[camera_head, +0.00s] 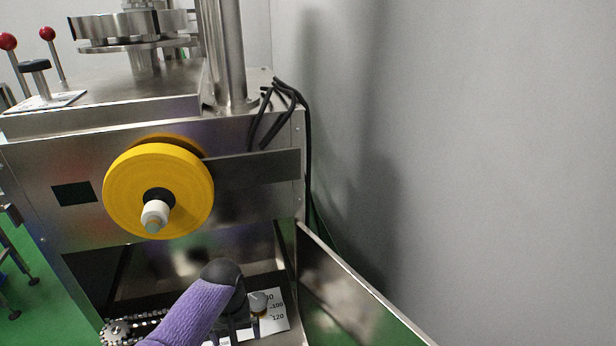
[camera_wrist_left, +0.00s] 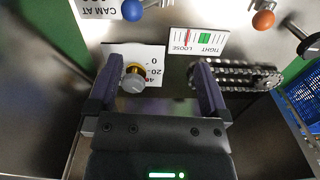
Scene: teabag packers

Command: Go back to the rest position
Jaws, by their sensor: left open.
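My left arm comes up from the bottom of the head view, with a purple sleeve and a dark wrist. My left gripper (camera_head: 242,328) is low in front of the machine's lower opening, partly hidden by the arm. In the left wrist view its two fingers (camera_wrist_left: 157,92) are spread apart. A grey knob with a brass collar (camera_wrist_left: 134,80) shows between them, nearer one finger, with no visible grip on it. The knob (camera_head: 258,301) also shows beside the gripper in the head view, on a white dial label (camera_head: 277,315). My right gripper is not in view.
A steel machine with a yellow roll (camera_head: 158,190) stands above the arm. A metal side panel (camera_head: 350,300) bounds the opening on the right. A chain (camera_wrist_left: 235,75), blue ball handle (camera_wrist_left: 131,10) and orange ball handle (camera_wrist_left: 263,19) are near the gripper.

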